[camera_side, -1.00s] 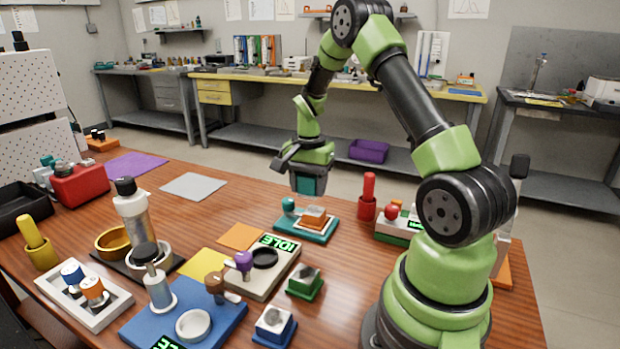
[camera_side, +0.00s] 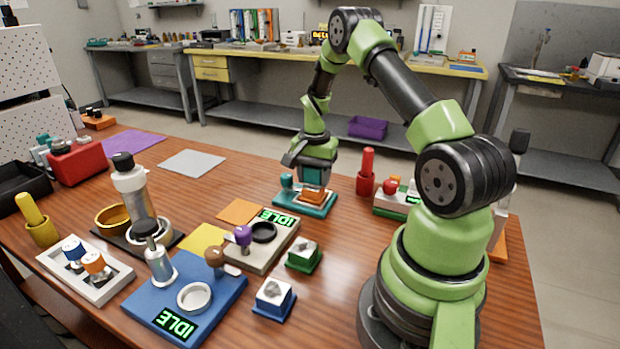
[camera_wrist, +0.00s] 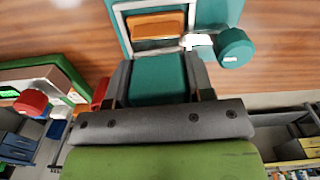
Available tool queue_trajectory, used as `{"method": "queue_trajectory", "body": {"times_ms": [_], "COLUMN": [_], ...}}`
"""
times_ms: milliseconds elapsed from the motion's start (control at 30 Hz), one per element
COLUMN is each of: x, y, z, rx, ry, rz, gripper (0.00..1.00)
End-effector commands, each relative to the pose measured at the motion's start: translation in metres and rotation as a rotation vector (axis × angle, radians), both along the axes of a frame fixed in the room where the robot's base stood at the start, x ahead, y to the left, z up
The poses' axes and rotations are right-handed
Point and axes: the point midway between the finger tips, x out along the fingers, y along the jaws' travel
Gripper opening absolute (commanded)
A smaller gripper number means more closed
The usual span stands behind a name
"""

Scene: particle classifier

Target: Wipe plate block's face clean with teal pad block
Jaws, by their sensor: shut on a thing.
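My gripper (camera_side: 312,158) points down and is shut on the teal pad block (camera_side: 312,177). In the wrist view the teal pad block (camera_wrist: 158,80) sits between the two dark fingers. The pad is right above an orange block (camera_side: 313,194) in a pale square frame on a teal base (camera_side: 290,205). The wrist view shows the orange block (camera_wrist: 156,26) just beyond the pad; I cannot tell whether they touch. A blue-based block (camera_side: 273,296) and a green-based block (camera_side: 303,254), both with pale tops, stand nearer the front. I cannot tell which block is the plate block.
A teal knob (camera_side: 287,182) stands on the base beside the gripper. A red cylinder (camera_side: 367,172) is to the right. A beige station (camera_side: 258,248) reading IDLE and a blue station (camera_side: 215,295) are in front. The table behind left is clear around a grey mat (camera_side: 193,163).

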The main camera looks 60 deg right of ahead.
Motion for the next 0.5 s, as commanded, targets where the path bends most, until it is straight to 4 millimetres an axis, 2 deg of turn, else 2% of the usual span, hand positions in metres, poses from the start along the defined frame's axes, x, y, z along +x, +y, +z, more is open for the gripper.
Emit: {"method": "queue_trajectory", "body": {"times_ms": [233,500], "x": [-0.001,0.0], "y": [-0.021,0.007], "z": [0.0,0.0], "rx": [0.002,0.003], "ry": [-0.003,0.0], "rz": [0.001,0.003], "gripper": [0.22,0.22]}}
